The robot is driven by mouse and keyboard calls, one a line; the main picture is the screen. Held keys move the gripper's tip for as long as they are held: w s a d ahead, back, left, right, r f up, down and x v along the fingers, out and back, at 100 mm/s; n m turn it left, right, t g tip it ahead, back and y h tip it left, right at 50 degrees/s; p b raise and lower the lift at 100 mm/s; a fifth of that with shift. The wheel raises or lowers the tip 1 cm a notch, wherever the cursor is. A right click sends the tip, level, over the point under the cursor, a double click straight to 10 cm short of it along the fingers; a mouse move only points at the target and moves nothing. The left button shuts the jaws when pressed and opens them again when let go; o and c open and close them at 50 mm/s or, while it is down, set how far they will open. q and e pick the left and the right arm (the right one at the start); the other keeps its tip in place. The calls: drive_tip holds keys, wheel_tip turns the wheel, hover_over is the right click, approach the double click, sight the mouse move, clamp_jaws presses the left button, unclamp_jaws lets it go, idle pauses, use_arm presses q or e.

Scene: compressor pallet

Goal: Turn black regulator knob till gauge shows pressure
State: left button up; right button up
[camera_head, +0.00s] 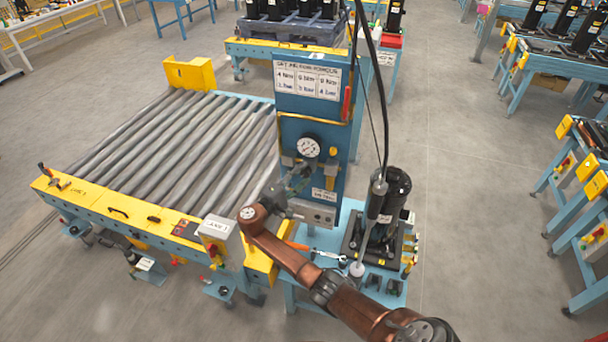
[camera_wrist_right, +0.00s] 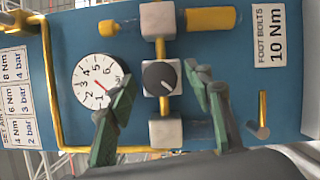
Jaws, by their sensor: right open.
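The black regulator knob (camera_wrist_right: 158,77) sits on a grey square block on the blue panel, in the yellow pipe line between two pale blocks. The round white gauge (camera_wrist_right: 97,80) is beside it, with numbers and a red needle; I cannot read its value surely. The gauge also shows in the head view (camera_head: 308,147). My right gripper (camera_wrist_right: 164,84) is open, its green-grey fingers on either side of the knob in the wrist view; I see no contact. In the head view my right gripper (camera_head: 299,178) is in front of the panel below the gauge and hides the knob. My left gripper is not in view.
The blue panel (camera_head: 335,118) carries a torque and pressure sign (camera_head: 308,80). A black compressor (camera_head: 386,205) stands on the blue bench right of the panel. A roller conveyor (camera_head: 180,150) lies to the left. Grey floor is clear at right (camera_head: 475,200).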

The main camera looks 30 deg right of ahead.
drive_tip(key=v, duration=1.1)
drive_tip(key=shift+d, duration=0.1)
drive_tip(key=s+d+f+n+g+y, duration=0.1)
drive_tip(key=s+d+f+y, duration=0.35)
drive_tip(key=f, duration=1.05)
drive_tip(key=s+a+f+n+y, duration=0.15)
drive_tip(key=s+f, duration=0.55)
drive_tip(key=f, duration=0.8)
drive_tip(key=s+d+f+n+g+y, duration=0.1)
drive_tip(key=s+d+f+y, duration=0.3)
drive_tip(key=f, duration=1.1)
drive_tip(key=s+a+f+m+g+y, duration=0.1)
drive_tip(key=s+a+f+y, duration=0.1)
drive_tip(key=s+f, duration=0.85)
drive_tip(key=s+a+f+m+g+y, duration=0.1)
drive_tip(key=s+f+m+g+y, duration=0.1)
drive_tip(key=s+f, duration=0.9)
drive_tip(key=s+a+f+m+y, duration=0.1)
drive_tip(key=s+m, duration=0.1)
drive_tip(key=s, duration=1.1)
drive_tip(key=s+a+f+m+y, duration=0.1)
drive_tip(key=s+m+y, duration=0.1)
drive_tip(key=s, duration=1.2)
drive_tip(key=shift+f+m+b, duration=0.35)
